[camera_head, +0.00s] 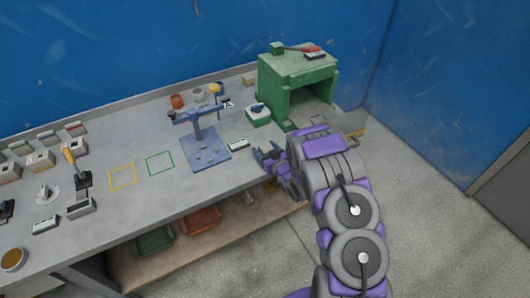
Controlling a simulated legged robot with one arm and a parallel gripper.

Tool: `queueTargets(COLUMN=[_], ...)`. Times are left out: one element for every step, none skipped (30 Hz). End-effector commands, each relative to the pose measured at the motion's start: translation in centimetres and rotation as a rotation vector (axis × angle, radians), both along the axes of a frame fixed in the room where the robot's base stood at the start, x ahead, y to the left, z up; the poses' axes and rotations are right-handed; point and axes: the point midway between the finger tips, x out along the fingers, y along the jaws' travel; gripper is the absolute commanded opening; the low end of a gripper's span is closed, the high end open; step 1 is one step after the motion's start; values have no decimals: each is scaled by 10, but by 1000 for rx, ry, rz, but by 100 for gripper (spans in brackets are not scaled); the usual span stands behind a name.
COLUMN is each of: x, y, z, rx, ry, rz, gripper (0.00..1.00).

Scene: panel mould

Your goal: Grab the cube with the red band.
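Several small pale cubes with coloured bands stand in rows at the left end of the grey workbench (215,185). One cube at the right of the back row (76,128) has a reddish top band, but it is too small to be sure which cube is the red-banded one. My gripper (262,157) is over the bench's front edge, right of the blue fixture and far to the right of the cubes. Its fingers look apart, with nothing visible between them. My arm hides part of the bench's right end.
A blue fixture (204,150) stands mid-bench, with a green machine (290,72) behind my gripper. A yellow-handled tool (74,170) stands just right of the cubes. Yellow (123,177) and green (160,163) outlined squares are empty. Bins (201,219) sit on the lower shelf.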

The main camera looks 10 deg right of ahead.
Motion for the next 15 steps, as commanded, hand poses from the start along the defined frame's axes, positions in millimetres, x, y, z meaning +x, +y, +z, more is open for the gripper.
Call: queueTargets(x=[0, 0, 0, 0, 0, 0, 0, 0, 0, 0, 0, 0, 0, 0, 0], y=[-1, -2, -2, -2, -1, -1, 0, 0, 0, 0, 0, 1, 1, 1, 1], z=[0, 0, 0, 0, 0, 0, 0, 0, 0, 0, 0, 0, 0, 0, 0], rx=[1, 1, 1, 1, 1, 0, 0, -1, -1, -1, -1, -1, -1, -2, -2], ry=[0, 0, 0, 0, 0, 0, 0, 0, 0, 0, 0, 1, 1, 0, 0], rz=[-1, -1, -1, -1, -1, -1, -1, -1, -1, -1, -1, -1, 0, 0, 0], gripper=[66, 63, 59, 56, 53, 49, 47, 44, 40, 37, 34, 30, 27, 25, 23])
